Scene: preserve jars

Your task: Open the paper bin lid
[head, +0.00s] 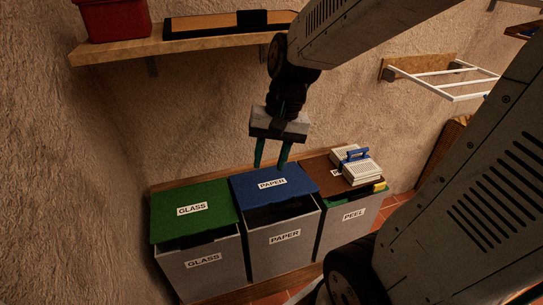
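The paper bin (284,247) is the grey middle bin of three, with a PAPER label on its front. Its blue lid (295,188), also labelled PAPER, lies over the top, with a dark gap under its front edge. My gripper (270,166) points down above the back part of the blue lid. Its two dark green fingers are apart with nothing between them. I cannot tell whether the fingertips touch the lid.
The glass bin (203,275) with a green lid (168,212) stands left. The peel bin (345,238) stands right; a white slatted object with a blue handle (356,172) rests on its brown lid (318,169). A wooden shelf (187,43) and white wall rack (440,80) are above.

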